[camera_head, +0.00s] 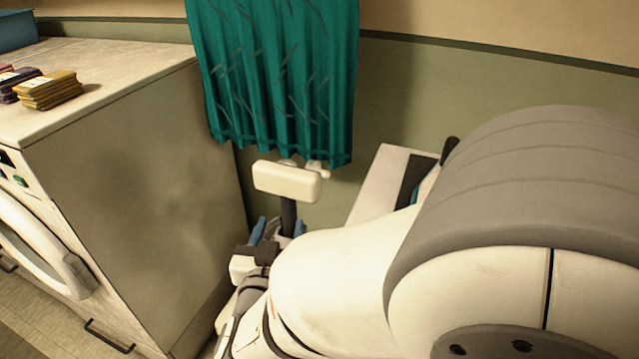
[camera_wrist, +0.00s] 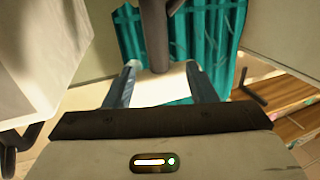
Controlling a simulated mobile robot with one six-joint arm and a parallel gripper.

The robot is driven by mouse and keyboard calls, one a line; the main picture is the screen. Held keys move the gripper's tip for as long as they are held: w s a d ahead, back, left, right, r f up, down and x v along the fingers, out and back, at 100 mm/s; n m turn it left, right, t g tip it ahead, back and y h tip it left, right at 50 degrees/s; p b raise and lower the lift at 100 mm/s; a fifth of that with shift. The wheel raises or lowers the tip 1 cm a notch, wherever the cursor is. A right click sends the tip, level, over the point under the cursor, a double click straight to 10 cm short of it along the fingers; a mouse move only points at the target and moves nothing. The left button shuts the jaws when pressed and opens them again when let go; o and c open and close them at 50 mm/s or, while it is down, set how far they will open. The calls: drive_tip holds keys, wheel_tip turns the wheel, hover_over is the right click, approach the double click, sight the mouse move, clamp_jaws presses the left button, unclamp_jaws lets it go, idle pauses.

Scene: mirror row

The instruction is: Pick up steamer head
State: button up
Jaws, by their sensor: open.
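The steamer head is a cream block (camera_head: 287,182) on a dark upright handle, just in front of the lower edge of a teal hanging cloth (camera_head: 275,75) in the head view. My gripper (camera_head: 280,226) is below the cream block, at the dark handle, with its blue fingers apart. In the wrist view the dark handle (camera_wrist: 156,35) comes down from the top between the two fingers of my gripper (camera_wrist: 162,66). A pale surface shows between the fingers, probably the cream block. I cannot tell whether either finger touches the handle.
A cream cabinet (camera_head: 140,170) with a round white door stands close on the left, folded yellow cloths (camera_head: 50,90) on top. A white surface with a dark strip (camera_head: 385,180) lies to the right. The green wall is behind. Wooden boards (camera_wrist: 290,115) show at right in the wrist view.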

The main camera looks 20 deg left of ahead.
sight(287, 206)
drive_tip(key=shift+w, duration=0.4)
drive_tip(key=w, duration=0.4)
drive_tip(key=w+a, duration=0.1)
drive_tip(key=w, duration=0.2)
drive_tip(key=shift+a+r+b, duration=0.1)
drive_tip(key=shift+r+b, duration=0.1)
drive_tip(key=shift+b, duration=0.2)
drive_tip(key=shift+s, duration=0.1)
drive_tip(key=shift+c, duration=0.3)
clamp_jaws()
